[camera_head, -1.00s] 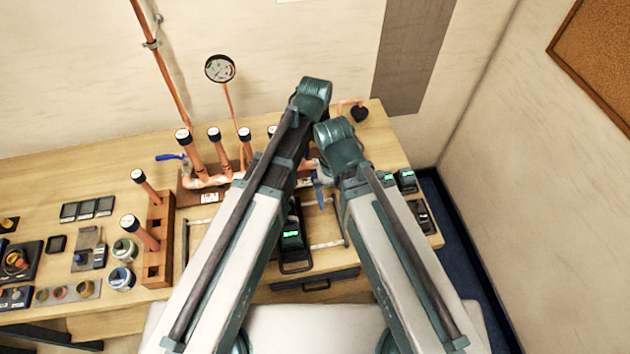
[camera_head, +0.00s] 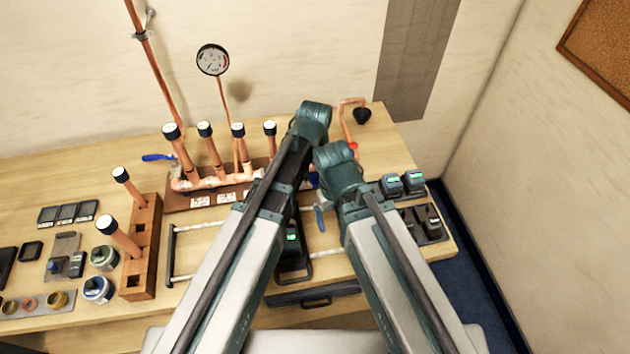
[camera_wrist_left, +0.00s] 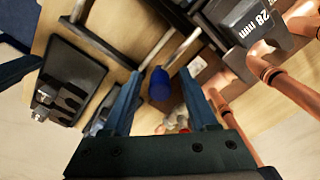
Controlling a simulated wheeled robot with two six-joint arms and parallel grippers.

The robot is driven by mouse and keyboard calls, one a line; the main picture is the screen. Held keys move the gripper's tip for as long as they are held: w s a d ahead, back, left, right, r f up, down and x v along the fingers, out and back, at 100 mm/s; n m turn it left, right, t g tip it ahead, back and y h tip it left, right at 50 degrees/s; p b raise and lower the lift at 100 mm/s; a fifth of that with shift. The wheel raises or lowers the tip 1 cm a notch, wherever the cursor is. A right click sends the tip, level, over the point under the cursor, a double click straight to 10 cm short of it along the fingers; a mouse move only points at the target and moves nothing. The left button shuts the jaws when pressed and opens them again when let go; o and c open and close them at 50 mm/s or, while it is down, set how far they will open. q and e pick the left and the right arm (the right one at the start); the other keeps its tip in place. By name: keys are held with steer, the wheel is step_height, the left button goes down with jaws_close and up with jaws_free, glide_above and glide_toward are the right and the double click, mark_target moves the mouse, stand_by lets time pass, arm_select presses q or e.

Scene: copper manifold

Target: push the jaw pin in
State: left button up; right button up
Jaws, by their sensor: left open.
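In the left wrist view my left gripper (camera_wrist_left: 160,73) is open, its two blue fingers apart. A dark blue rounded piece (camera_wrist_left: 158,88) shows between the fingers; whether they touch it I cannot tell. A dark grey block marked 28 mm (camera_wrist_left: 252,18) is at upper right, next to copper pipe. In the head view the black tool with a green display (camera_head: 292,240) lies on the bench, partly covered by my left arm. I cannot make out the jaw pin in either view. My right gripper is hidden in the head view.
The copper manifold (camera_head: 215,183) with capped upright pipes stands behind my arms. A wooden rack (camera_head: 143,245) holds copper pieces at left. A dark tray (camera_head: 432,240) and two green-lit devices (camera_head: 402,184) are at right. A metal frame (camera_head: 171,255) lies near the front.

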arm_select(q)
jaws_close()
stand_by(1.4)
